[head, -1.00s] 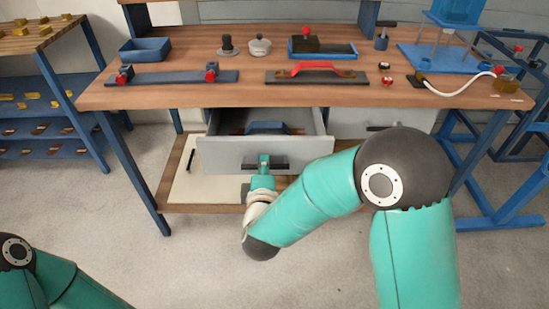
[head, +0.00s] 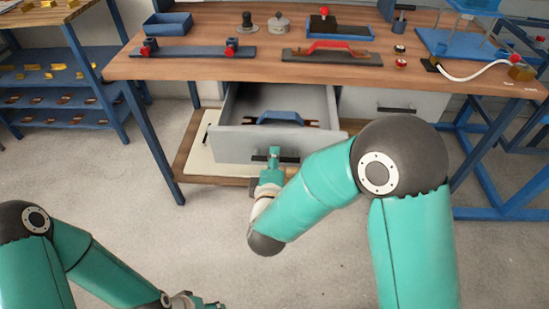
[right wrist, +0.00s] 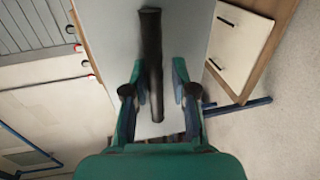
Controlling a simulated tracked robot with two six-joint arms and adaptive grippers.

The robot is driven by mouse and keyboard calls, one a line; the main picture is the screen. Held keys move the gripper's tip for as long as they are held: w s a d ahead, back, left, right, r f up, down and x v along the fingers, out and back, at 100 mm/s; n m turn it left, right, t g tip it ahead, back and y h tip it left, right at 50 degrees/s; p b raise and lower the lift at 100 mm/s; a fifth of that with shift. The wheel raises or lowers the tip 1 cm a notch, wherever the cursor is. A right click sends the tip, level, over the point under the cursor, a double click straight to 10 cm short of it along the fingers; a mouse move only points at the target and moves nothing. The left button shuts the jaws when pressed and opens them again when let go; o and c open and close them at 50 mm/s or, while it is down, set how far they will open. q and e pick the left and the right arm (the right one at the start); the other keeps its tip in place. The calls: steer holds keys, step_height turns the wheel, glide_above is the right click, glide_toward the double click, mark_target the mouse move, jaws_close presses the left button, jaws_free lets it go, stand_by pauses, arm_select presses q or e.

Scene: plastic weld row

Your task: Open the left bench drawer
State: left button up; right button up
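The left bench drawer (head: 240,143) is pulled out under the bench top, with its inside showing. Its dark bar handle (head: 289,159) is on the grey front. My right gripper (head: 274,155) is at that handle. In the right wrist view the handle (right wrist: 152,60) runs between the two fingers of the right gripper (right wrist: 158,85), with gaps visible beside it, so the fingers look open around it; contact is unclear. My left gripper (head: 195,301) is at the bottom edge of the head view, partly cut off, away from the bench.
A blue-handled item (head: 280,118) lies inside the drawer. A second closed drawer (head: 385,104) is to the right. The bench top (head: 200,69) holds fixtures and a blue bin (head: 167,25). A lower shelf (head: 180,165) is below. The floor in front is clear.

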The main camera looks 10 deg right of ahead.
steer(key=shift+r, duration=0.15)
steer(key=v, duration=1.2)
steer(key=shift+d+f, duration=0.1)
steer(key=shift+f, duration=0.1)
